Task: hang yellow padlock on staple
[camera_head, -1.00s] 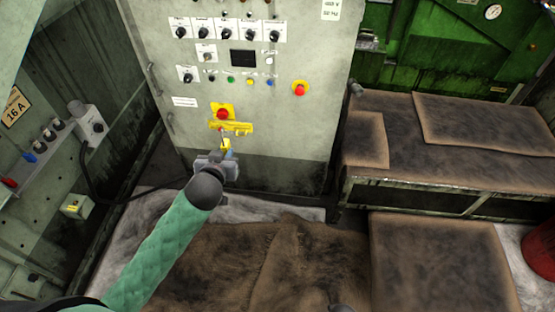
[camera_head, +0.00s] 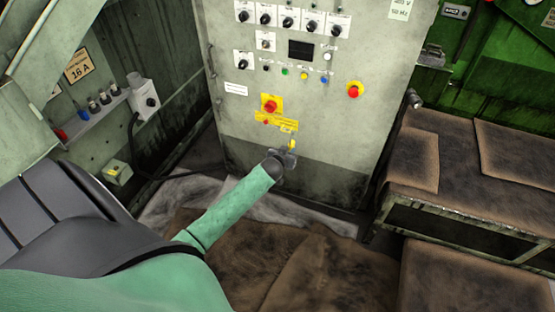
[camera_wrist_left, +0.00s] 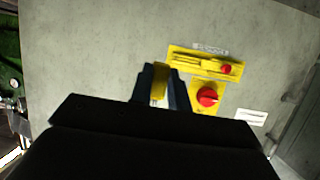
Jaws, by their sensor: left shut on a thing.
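My left gripper (camera_head: 289,154) is shut on the yellow padlock (camera_head: 292,144) in front of the grey cabinet. The padlock (camera_wrist_left: 159,88) shows between the dark fingers in the left wrist view; its shackle is not clear. A yellow bar fitting (camera_head: 272,121) with a small red part is on the cabinet front, just above and left of the padlock. In the left wrist view this fitting (camera_wrist_left: 190,60) is right of and above the fingers. The padlock looks apart from it. The staple itself is too small to make out. My right gripper is not in view.
The grey cabinet (camera_head: 325,120) carries a red rotary switch (camera_head: 270,105) above the bar, a red emergency button (camera_head: 354,90) and several knobs. A brown-covered bench (camera_head: 455,190) stands to the right. A wall socket box (camera_head: 144,98) is on the left.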

